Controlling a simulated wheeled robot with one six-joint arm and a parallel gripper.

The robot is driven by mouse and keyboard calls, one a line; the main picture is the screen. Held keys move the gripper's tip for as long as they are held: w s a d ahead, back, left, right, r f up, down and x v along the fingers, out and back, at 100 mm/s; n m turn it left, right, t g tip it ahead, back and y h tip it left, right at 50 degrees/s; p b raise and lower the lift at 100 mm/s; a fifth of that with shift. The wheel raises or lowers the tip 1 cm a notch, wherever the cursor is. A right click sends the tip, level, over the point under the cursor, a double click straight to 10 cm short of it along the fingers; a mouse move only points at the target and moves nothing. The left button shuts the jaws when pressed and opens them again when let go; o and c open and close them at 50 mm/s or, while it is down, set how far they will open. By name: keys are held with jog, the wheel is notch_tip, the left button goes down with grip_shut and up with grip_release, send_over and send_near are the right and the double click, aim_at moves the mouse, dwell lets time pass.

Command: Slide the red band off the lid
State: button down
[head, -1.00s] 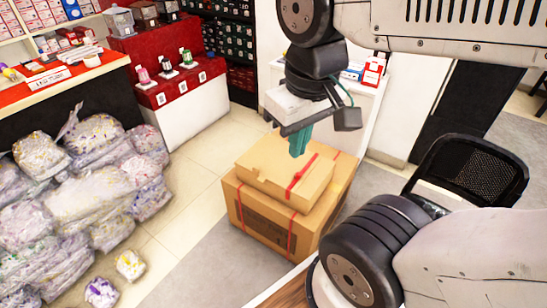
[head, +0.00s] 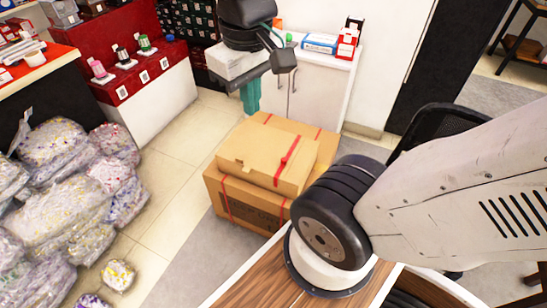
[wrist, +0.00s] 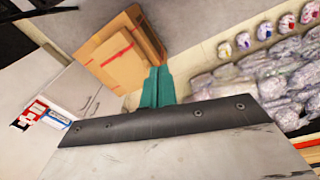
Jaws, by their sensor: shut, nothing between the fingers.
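The lid (head: 250,150) is a shallow brown cardboard piece lying on a larger cardboard box (head: 240,205) on the floor. The red band (head: 288,160) runs across the lid's right part; other red strips show on the larger box. In the wrist view the lid (wrist: 110,62) and red band (wrist: 117,57) show at upper left, beyond the fingers. My gripper (head: 250,100) has teal fingers pressed together, empty, above and behind the lid in the head view. The fingers also show in the wrist view (wrist: 157,82). They appear apart from the lid and the band.
Clear plastic bags (head: 70,190) are heaped at left. A white cabinet (head: 315,90) stands behind the boxes, with small packages on top. A black chair (head: 440,140) stands at right. Tiled floor (head: 165,160) is free left of the boxes.

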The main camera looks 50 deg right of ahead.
jog(key=w+d+f+n+g+h, duration=0.1)
jog(key=w+d+f, duration=0.25)
jog(key=w, duration=0.45)
jog(key=w+d+f+n+g+h, duration=0.1)
jog(key=w+d+f+g, duration=0.15)
jog(key=w+f, duration=0.35)
jog(key=w+d+f+n+g+h, duration=0.1)
jog(key=w+d+f, duration=0.25)
jog(key=w, duration=0.55)
jog(key=w+d+f+n+g, duration=0.1)
jog(key=w+d+f, duration=0.1)
jog(key=f, duration=0.9)
jog(key=w+d+f+n+g+h, duration=0.1)
jog(key=d+f, duration=0.4)
jog(key=f, duration=0.6)
jog(key=w+d+f+n+g+h, duration=0.1)
jog(key=w+d+f+n, duration=0.2)
jog(key=f, duration=0.8)
jog(key=shift+d+f, duration=0.2)
send_near(282, 163)
notch_tip(282, 163, down, 4)
jog(key=shift+s+a+r, duration=0.1)
jog(key=shift+s+d+r, duration=0.15)
jog(key=shift+s+d, duration=0.85)
jog(key=shift+s, duration=0.05)
jog(key=shift+s+d, duration=0.15)
jog(key=shift+s, duration=0.1)
